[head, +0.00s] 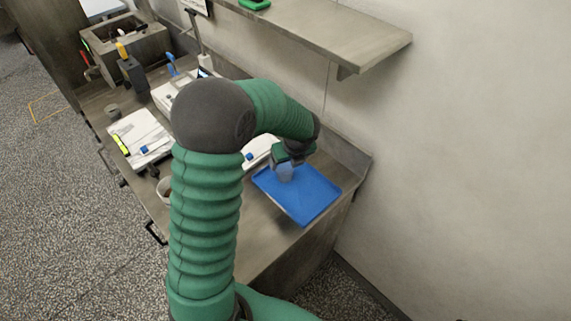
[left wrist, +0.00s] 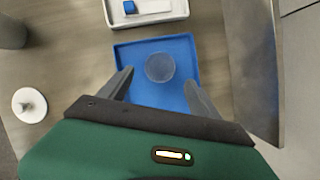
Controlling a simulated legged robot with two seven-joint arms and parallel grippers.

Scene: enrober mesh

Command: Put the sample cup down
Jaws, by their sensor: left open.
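The sample cup (left wrist: 160,68) is a small translucent round cup. In the left wrist view it is on the blue tray (left wrist: 183,45), between and a little beyond the spread fingers of my left gripper (left wrist: 157,88). In the head view the cup (head: 285,172) shows pale just under my left gripper (head: 287,160), over the far left part of the blue tray (head: 310,203). The left gripper is open, with a gap visible between each finger and the cup in the wrist view. My right gripper is not in view.
A white tray (left wrist: 150,17) with a blue block borders the blue tray. A white round piece with a knob (left wrist: 29,104) lies on the counter. A shelf (head: 330,35) juts from the wall above.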

